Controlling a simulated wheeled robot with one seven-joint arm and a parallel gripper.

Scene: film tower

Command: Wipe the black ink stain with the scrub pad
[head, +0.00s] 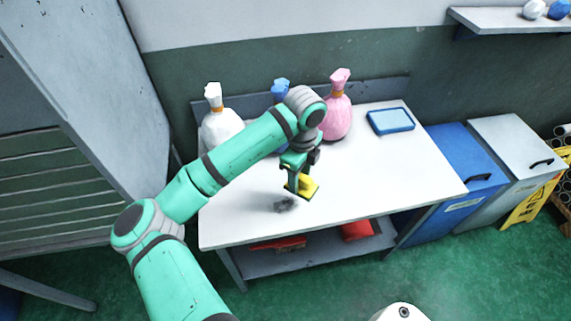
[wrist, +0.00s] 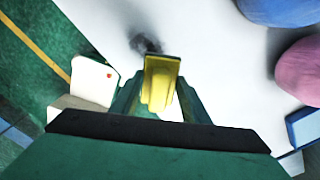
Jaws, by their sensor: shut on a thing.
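A yellow scrub pad (head: 307,187) is held in my gripper (head: 298,182), just above the white table top. In the wrist view the pad (wrist: 161,80) sits between the two green fingers of my gripper (wrist: 160,100). The black ink stain (head: 285,204) is a dark smudge on the table near its front edge, just left of and in front of the pad. In the wrist view the stain (wrist: 146,45) shows just beyond the pad, which covers part of it. I cannot tell whether the pad touches the table.
A blue tray (head: 390,121) lies at the back right. The table's right part is clear. Blue (head: 465,180) and grey (head: 515,150) bins stand to the right.

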